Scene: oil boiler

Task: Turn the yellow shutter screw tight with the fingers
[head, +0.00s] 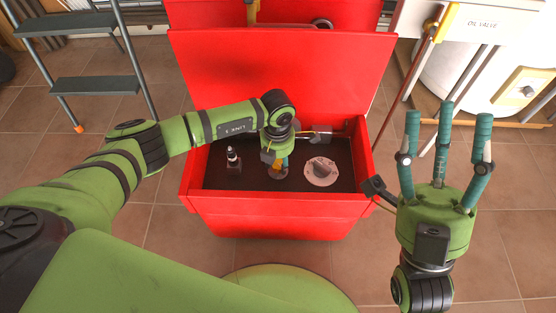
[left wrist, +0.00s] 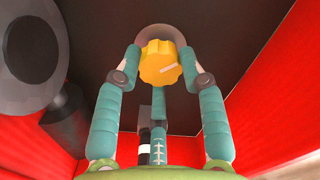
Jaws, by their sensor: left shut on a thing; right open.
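The yellow shutter screw (left wrist: 160,66) is a knurled knob with a pale line on its face, in the upper middle of the left wrist view. My left gripper (left wrist: 159,58) has its teal fingers closed around it, one on each side and a third below. In the head view my left gripper (head: 279,164) points down into the red boiler box (head: 280,204), and its hand and fingers hide most of the screw. My right gripper (head: 446,112) is open and empty, fingers up, to the right of the box.
A round grey dial (head: 321,172) lies right of my left gripper on the dark panel. A small black part with a white band (head: 233,160) stands to its left. The red lid (head: 280,70) rises behind. A step ladder (head: 95,86) stands left, an oil valve sign (head: 482,24) right.

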